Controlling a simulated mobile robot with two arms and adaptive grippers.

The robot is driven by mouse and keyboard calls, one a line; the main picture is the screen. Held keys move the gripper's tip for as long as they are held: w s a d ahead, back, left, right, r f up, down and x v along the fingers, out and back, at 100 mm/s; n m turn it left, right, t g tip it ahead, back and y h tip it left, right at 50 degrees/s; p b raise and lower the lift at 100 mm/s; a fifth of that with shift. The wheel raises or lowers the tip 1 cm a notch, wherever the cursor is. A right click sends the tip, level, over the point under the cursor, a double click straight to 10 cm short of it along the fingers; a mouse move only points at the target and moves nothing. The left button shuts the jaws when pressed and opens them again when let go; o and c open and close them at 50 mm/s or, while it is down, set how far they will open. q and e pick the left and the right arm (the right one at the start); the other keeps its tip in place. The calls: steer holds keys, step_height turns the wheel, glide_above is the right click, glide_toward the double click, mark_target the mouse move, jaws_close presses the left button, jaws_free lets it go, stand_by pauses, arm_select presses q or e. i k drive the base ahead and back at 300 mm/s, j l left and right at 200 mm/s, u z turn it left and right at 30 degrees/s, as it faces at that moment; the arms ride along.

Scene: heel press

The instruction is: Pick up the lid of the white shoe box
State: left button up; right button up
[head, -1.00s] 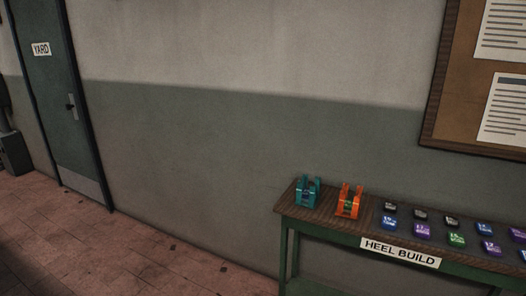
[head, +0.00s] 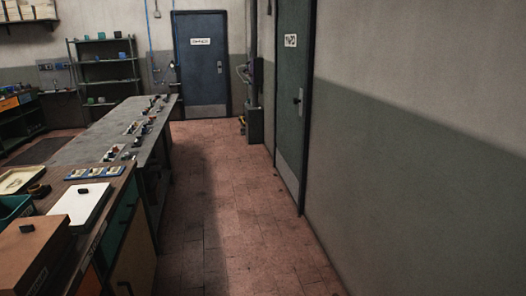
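A white, flat-topped box or lid (head: 80,204) with a small dark knob lies on the near counter at the lower left. It looks like the white shoe box, with its lid on top, but its sides are mostly hidden. A brown box (head: 35,250) with a dark knob on its top stands just in front of it and overlaps its near edge. Neither of my grippers is in view.
A teal bin (head: 14,208), a cream tray (head: 18,180) and a dark roll (head: 39,190) sit near the white box. A long grey bench (head: 95,135) runs behind the counter (head: 125,185). The tiled floor (head: 225,200) is clear toward the blue door (head: 203,70).

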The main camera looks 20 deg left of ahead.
mark_target(82, 203)
steer(key=i+j+u, duration=0.2)
steer(key=i+u, duration=0.2)
steer(key=i, duration=0.2)
steer(key=i+u, duration=0.4)
steer(key=i, duration=0.2)
steer(key=i+l+u, duration=0.15)
steer(key=i+u, duration=0.2)
steer(key=i, duration=0.25)
